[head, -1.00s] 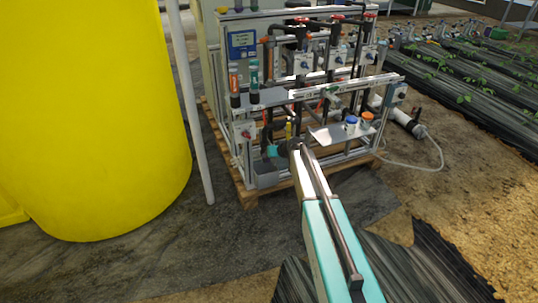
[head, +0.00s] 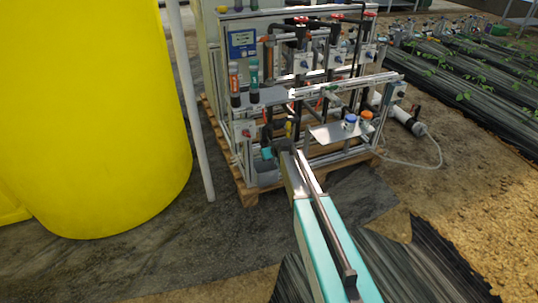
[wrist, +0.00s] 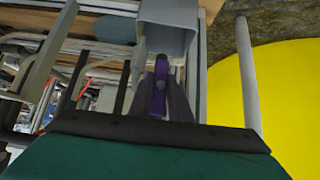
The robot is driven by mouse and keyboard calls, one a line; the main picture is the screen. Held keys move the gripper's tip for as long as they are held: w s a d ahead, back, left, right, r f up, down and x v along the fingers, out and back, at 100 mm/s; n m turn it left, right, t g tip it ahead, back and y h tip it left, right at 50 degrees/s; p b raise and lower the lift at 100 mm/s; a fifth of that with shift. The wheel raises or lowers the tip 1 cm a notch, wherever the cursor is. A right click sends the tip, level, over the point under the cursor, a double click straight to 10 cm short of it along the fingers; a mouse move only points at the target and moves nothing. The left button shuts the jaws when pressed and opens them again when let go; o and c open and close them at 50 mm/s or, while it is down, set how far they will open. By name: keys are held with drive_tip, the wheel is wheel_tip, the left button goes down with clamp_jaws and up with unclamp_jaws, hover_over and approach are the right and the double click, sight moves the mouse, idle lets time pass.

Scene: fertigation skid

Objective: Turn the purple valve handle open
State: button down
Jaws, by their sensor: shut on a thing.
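The purple valve handle (wrist: 160,75) shows in the wrist view, between the dark fingers of my gripper (wrist: 162,92). My gripper is shut on it. The handle points along the fingers, just below a grey box-like part (wrist: 168,28) in that picture. In the head view my arm reaches to the lower left front of the skid. The handle and the fingertips cannot be made out there. How far the handle is turned cannot be told.
The skid's metal frame (head: 335,83) stands on a wooden pallet (head: 248,196) with pipes and several valves. A shelf (head: 328,134) with blue- and orange-capped bottles is right of my wrist. A big yellow tank (head: 90,120) and a grey pole (head: 188,95) stand left.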

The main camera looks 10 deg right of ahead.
drive_tip(key=shift+d, duration=0.1)
drive_tip(key=c, duration=1.7)
unclamp_jaws()
drive_tip(key=shift+s, duration=0.1)
drive_tip(key=shift+p+v, duration=1.35)
drive_tip(key=shift+v, duration=5.5)
